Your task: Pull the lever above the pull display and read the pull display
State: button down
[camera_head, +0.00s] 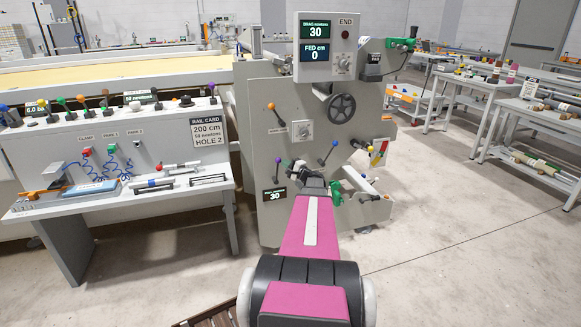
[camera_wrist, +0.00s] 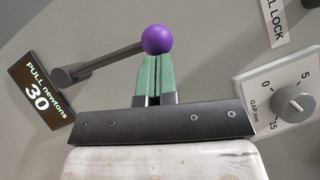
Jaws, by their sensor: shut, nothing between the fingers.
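The pull display (camera_wrist: 38,92) is a dark panel with light text in the wrist view and reads "PULL newtons 30". It also shows small in the head view (camera_head: 274,194), where 30 is legible. The lever (camera_wrist: 105,63) is a dark rod running from a pivot beside the display to a purple ball (camera_wrist: 157,39). In the head view the purple knob (camera_head: 278,160) is above the display. My gripper (camera_wrist: 157,58) has green fingers, shut with nothing between them. Their tips are at the lower edge of the ball; I cannot tell whether they touch it.
A gap dial (camera_wrist: 292,102) is right of my gripper. An END panel (camera_head: 342,62) above shows DRAG 30 and FED 0. Orange (camera_head: 271,106) and blue (camera_head: 334,143) levers project from the same plate. A rail card (camera_head: 208,126) reads 200 cm, 55 newtons, HOLE 2.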

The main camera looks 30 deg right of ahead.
jog(key=a, duration=0.1)
jog(key=n+g, duration=0.1)
jog(key=a+r+n, duration=0.1)
jog(key=shift+w+a+g, duration=0.3)
jog(key=shift+w+a+n+g+h, duration=0.2)
jog(key=shift+a+n+g, duration=0.15)
jog(key=shift+a+n, duration=0.35)
jog(key=shift+w+a+n+g+h, duration=0.1)
jog(key=shift+w+a+n+g, duration=0.2)
jog(key=shift+a+n, duration=0.4)
jog(key=shift+s, duration=0.1)
jog(key=shift+d, duration=0.15)
